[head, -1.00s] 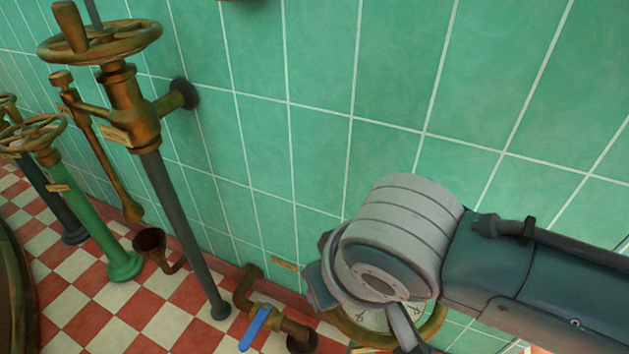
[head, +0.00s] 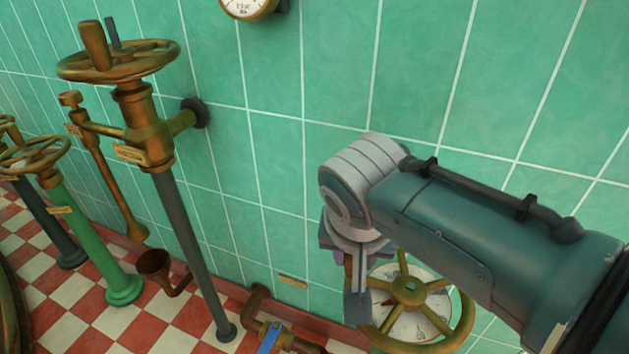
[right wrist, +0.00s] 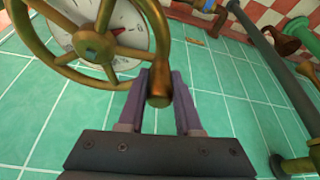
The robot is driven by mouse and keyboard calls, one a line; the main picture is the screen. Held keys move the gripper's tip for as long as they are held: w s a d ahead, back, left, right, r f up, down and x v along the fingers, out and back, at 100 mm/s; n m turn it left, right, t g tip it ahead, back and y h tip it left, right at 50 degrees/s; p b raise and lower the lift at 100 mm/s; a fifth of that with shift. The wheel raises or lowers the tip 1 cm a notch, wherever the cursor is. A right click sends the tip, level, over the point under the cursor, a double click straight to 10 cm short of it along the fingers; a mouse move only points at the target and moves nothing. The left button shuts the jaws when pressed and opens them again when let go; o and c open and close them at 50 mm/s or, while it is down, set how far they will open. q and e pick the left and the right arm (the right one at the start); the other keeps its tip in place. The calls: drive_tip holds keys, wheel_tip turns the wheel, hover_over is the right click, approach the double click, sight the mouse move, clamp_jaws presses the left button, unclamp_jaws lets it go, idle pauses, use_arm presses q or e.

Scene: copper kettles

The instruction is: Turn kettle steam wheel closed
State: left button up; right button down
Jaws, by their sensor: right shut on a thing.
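A brass spoked wheel (head: 466,315) with a round dial (head: 428,325) behind it is low on the tiled wall in the head view. The wheel (right wrist: 97,45) and the dial (right wrist: 140,30) also fill the upper left of the right wrist view. A brass handle knob (right wrist: 159,90) stands out from the wheel's rim. My right gripper (right wrist: 160,80) is shut on this knob, with one purple finger on each side. In the head view my right forearm and wrist partly cover the wheel's upper left. My left gripper is not in view.
A larger brass wheel (head: 118,62) tops a grey column (head: 190,250) at left. A green column (head: 95,245) and a brass funnel (head: 153,263) stand beyond it. A blue-levered pipe valve (head: 268,338) is near the floor. A gauge (head: 250,8) hangs at the top.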

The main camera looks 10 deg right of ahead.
drive_tip(key=shift+w+d, duration=0.25)
drive_tip(key=shift+w, duration=0.05)
idle(0.5)
drive_tip(key=c, duration=0.6)
unclamp_jaws()
drive_tip(key=shift+w+d, duration=0.1)
drive_tip(key=shift+r, duration=0.1)
drive_tip(key=p+v, duration=0.7)
drive_tip(key=v, duration=0.3)
